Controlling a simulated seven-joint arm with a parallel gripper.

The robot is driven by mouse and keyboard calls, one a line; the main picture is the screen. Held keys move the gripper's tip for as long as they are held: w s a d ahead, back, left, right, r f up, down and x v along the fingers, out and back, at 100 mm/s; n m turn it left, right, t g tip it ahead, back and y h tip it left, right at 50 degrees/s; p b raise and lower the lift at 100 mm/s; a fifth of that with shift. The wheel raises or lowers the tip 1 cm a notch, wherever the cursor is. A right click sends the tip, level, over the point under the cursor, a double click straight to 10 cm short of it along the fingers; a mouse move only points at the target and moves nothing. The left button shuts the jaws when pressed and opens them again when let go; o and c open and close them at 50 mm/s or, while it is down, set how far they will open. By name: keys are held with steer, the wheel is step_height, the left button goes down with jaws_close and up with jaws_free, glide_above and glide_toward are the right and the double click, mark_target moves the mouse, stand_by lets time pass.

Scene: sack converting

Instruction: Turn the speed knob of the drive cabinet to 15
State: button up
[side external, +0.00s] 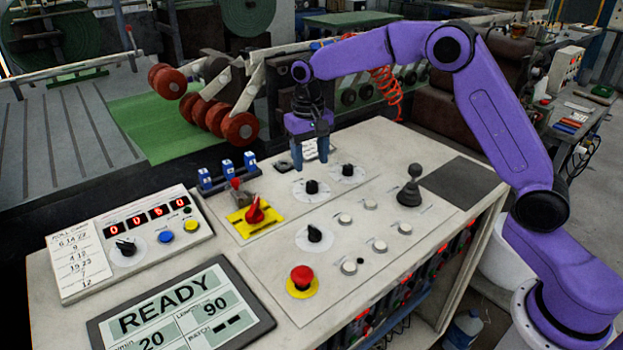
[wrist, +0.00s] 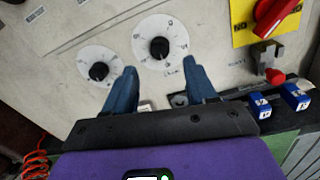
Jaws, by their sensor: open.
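The drive cabinet (side external: 225,312) is a pale console whose sloped top carries several knobs and buttons. Two black knobs on white round dials sit near its back edge, a left one (side external: 312,187) and a right one (side external: 347,170). A third black dial knob (side external: 314,234) is nearer the front. I cannot read which is the speed knob. My gripper (side external: 309,160) points down, open and empty, just behind the back pair. In the wrist view, the fingers (wrist: 162,82) stand apart with one back knob (wrist: 160,47) ahead of the gap and the other (wrist: 98,71) beside the left finger.
A red rotary switch on a yellow plate (side external: 255,212), blue blocks (side external: 227,166), a red stop button (side external: 302,277) and a black joystick (side external: 410,187) stand up nearby. A READY screen (side external: 178,315) is at front left. Red rollers (side external: 238,132) lie behind.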

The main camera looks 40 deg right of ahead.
mark_target(312, 184)
step_height(312, 184, down, 7)
steer(key=shift+d+r, duration=0.15)
steer(key=shift+r, duration=0.05)
jaws_close()
